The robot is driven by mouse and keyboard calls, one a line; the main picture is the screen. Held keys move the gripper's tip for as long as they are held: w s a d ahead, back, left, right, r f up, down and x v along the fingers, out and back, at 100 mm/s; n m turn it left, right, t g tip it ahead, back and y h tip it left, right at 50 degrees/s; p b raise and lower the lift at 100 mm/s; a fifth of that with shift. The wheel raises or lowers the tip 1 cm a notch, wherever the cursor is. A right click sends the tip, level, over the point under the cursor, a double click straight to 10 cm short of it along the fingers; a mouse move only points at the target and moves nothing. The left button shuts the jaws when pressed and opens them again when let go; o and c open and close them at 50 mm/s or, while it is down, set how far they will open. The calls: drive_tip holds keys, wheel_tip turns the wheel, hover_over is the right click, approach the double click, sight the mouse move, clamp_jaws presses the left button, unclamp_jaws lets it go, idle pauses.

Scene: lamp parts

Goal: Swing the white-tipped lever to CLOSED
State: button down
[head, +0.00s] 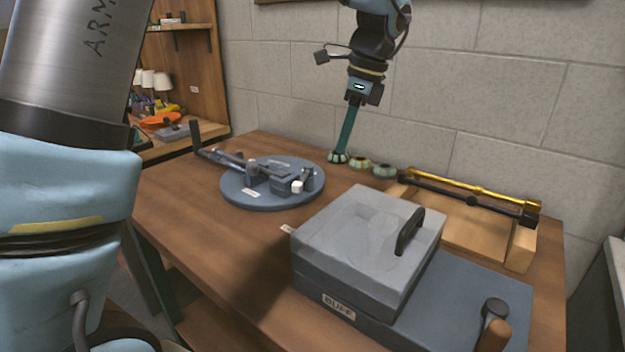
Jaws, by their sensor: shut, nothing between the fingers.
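A round blue-grey base (236,195) lies on the wooden table and carries a clamp-like mechanism with dark blocks. A small white tip (297,187) shows at the right front of the mechanism; its lever arm is partly hidden among the blocks. A long bar (215,154) with an upright dark handle runs out to the left past the base's rim. Small pale labels sit on the base, too small to read. My gripper (339,153) points down, with its long teal fingers shut and empty, behind and right of the base, apart from the lever.
A grey box (340,270) labelled BUFF with a black handle fills the table front. A wooden fixture (470,232) with a brass rod is at right. Table left of the box is clear.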

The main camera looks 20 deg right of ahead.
sight(303, 179)
drive_tip(key=shift+f, duration=0.1)
drive_tip(key=w+a+f+p, duration=0.3)
drive_tip(key=w+a+f, duration=0.1)
drive_tip(key=f, duration=0.5)
drive_tip(key=shift+a+f, duration=0.3)
drive_tip(key=shift+a, duration=0.35)
drive_tip(key=shift+a, duration=0.15)
